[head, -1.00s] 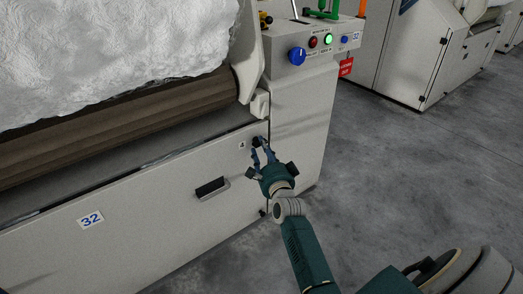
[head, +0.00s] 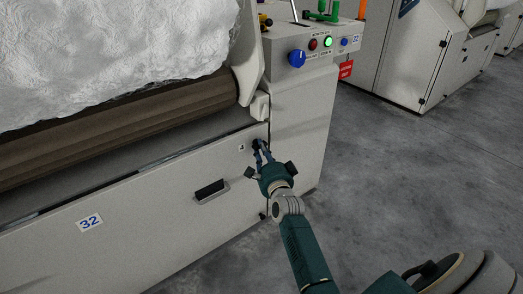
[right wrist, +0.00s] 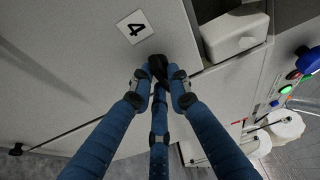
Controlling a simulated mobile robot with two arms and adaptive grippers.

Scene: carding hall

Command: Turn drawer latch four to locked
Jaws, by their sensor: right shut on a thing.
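My left gripper is not in view.
A control panel with a blue knob (head: 297,58) stands to the right. The grey floor at right is clear.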

